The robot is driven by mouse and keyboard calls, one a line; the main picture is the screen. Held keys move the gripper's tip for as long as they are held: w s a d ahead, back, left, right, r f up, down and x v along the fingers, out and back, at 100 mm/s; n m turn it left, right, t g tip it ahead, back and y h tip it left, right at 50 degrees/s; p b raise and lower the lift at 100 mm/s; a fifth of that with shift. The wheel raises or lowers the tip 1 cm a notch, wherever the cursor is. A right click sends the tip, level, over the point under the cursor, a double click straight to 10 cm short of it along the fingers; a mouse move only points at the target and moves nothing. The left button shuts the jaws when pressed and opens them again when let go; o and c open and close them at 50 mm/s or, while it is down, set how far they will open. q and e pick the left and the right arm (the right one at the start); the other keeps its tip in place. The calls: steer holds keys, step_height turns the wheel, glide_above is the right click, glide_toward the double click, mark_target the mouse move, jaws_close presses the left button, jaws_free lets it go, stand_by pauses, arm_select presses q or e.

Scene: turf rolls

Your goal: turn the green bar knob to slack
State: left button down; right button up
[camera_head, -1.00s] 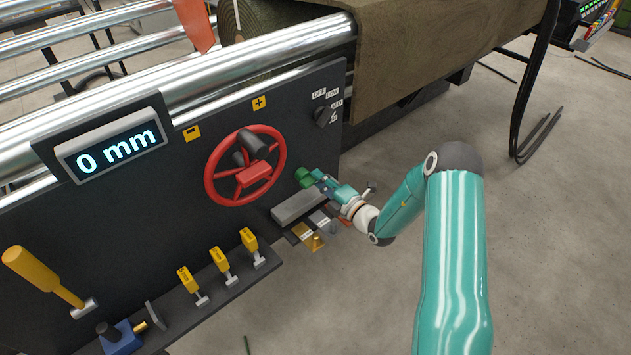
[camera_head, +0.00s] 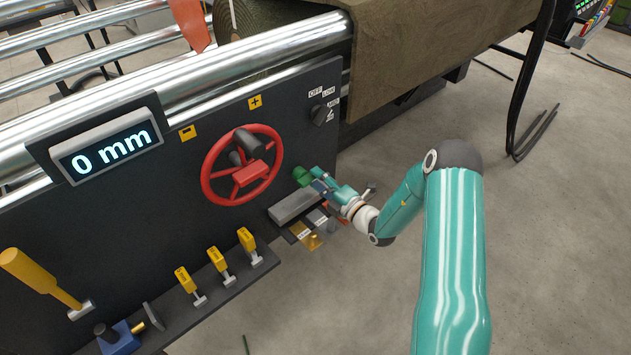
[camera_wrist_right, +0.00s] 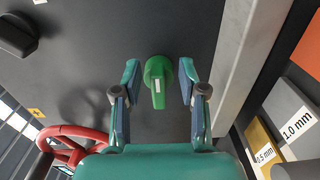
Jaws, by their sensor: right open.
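The green bar knob (camera_head: 302,176) sits on the dark machine panel, right of the red handwheel. In the right wrist view the green knob (camera_wrist_right: 157,82) has a white line along its bar, which runs nearly up and down in the picture. My right gripper (camera_head: 316,180) is at the knob. In the right wrist view my right gripper (camera_wrist_right: 157,92) is open, with one finger on each side of the knob and a gap to both. Any label for slack is not visible. My left gripper is not in view.
The red handwheel (camera_head: 246,174) is close on the left. A grey ledge (camera_head: 294,206) runs just below the knob, with labelled gauge blocks (camera_wrist_right: 297,122) beside it. A black selector knob (camera_head: 320,114) is above right. A display (camera_head: 108,146) reads 0 mm. Open floor lies right.

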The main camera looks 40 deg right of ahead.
steer(key=s, duration=1.1)
steer(key=shift+s+d, duration=0.2)
steer(key=shift+d, duration=0.2)
